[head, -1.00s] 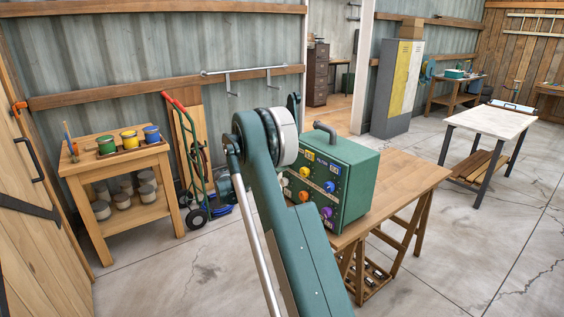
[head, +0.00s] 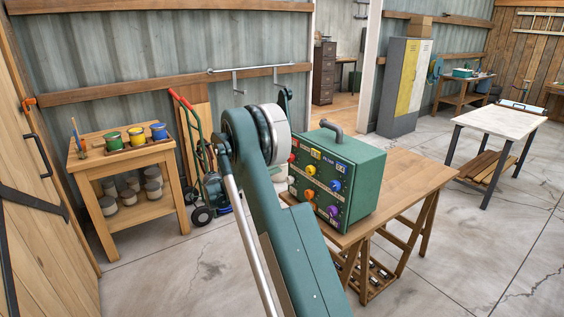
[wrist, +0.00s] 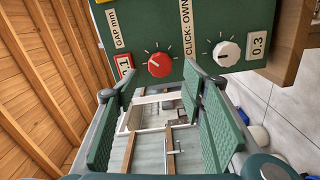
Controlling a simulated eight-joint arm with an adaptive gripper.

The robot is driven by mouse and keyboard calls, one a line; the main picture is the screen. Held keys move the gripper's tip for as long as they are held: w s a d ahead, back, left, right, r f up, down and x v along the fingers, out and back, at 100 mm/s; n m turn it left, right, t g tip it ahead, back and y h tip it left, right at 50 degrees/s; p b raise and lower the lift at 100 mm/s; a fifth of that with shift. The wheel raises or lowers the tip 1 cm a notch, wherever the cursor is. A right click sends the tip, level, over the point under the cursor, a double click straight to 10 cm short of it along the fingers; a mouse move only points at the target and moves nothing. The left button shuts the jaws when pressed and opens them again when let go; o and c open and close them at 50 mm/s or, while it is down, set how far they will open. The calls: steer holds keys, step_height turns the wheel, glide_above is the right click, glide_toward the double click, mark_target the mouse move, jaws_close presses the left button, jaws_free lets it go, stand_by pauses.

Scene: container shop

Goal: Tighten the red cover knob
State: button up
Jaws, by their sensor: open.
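The green control box (head: 362,190) stands on a wooden trestle table, its front panel of coloured knobs partly hidden by my arm in the head view. In the wrist view its panel (wrist: 196,20) fills the top. The red knob (wrist: 160,64) is round with a white pointer line and tick marks around it, beside a red tag reading about 0.1. A white knob (wrist: 227,53) with a 0.3 tag sits to its right. My gripper (wrist: 158,88) is open and empty, its green-padded fingers spread either side below the red knob, apart from it. The gripper is hidden in the head view.
The trestle table (head: 405,180) has bare top right of the box. A bench with paint pots (head: 137,136) and a hand truck (head: 190,140) stand at left. Grey lockers (head: 403,85) and a white-topped table (head: 500,118) are farther right. The floor between is open.

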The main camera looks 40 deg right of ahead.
steer(key=shift+a, duration=2.2)
steer(key=shift+r, duration=0.1)
steer(key=s+a+r+n+t+y, duration=0.1)
steer(key=s+a+r+y, duration=0.2)
steer(key=s+a, duration=0.3)
steer(key=s+a+r+t+y, duration=0.2)
steer(key=s+a+r+y, duration=0.15)
steer(key=s, duration=0.45)
steer(key=s+a+r+n+t+y, duration=0.1)
steer(key=s+a+r+y, duration=0.15)
steer(key=s+a, duration=0.4)
steer(key=s+a+f+t+y, duration=0.1)
steer(key=s+a+f+y, duration=0.1)
steer(key=s+a, duration=0.5)
steer(key=s+a+f+t+y, duration=0.1)
steer(key=s+a+y, duration=0.3)
steer(key=s, duration=1)
steer(key=s+a+f+t+y, duration=0.1)
steer(key=s+a+f+y, duration=0.2)
steer(key=s+a, duration=0.7)
steer(key=shift+s+a, duration=0.4)
steer(key=shift+w, duration=0.1)
